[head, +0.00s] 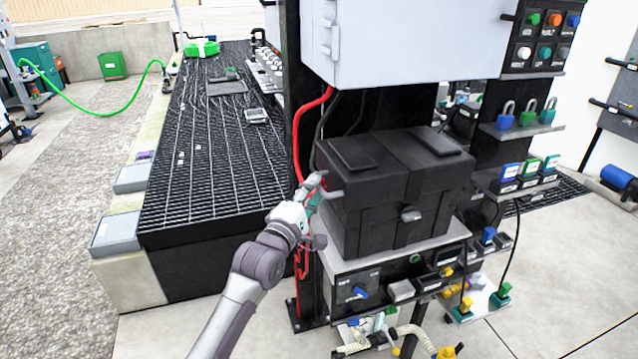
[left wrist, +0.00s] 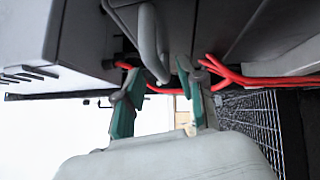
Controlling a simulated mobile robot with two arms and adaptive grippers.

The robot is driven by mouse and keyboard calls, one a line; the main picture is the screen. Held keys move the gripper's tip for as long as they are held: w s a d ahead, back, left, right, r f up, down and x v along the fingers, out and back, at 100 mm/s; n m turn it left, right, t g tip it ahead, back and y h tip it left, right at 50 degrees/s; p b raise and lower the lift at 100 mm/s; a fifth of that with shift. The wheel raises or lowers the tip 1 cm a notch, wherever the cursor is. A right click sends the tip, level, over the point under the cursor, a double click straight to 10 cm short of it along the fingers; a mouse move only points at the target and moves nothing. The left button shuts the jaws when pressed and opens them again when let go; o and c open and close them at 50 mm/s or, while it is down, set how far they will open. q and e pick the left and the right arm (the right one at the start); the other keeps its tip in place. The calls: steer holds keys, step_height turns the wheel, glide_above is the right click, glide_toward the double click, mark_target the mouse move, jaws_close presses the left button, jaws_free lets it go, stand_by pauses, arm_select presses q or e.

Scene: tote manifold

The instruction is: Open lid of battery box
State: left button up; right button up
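The black battery box (head: 385,226) stands on a light shelf, with its lid (head: 403,150) closed. A latch (head: 411,214) is on its front. A grey bent handle (left wrist: 150,42) sticks out from the box's left side in the left wrist view. My left gripper (head: 318,188) is at that side of the box. In the left wrist view its green-padded fingers (left wrist: 160,80) are spread apart, with the handle's lower end between or just beyond the fingertips. I cannot tell whether they touch it. My right gripper is not in view.
Red cables (head: 299,135) run down a dark post close to my left gripper. A grey cabinet (head: 405,42) hangs above the box. Padlocks (head: 527,114) and switches sit on shelves at right. A black grating platform (head: 205,190) lies at left.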

arm_select(q)
steer(key=shift+x, duration=1.4)
jaws_close()
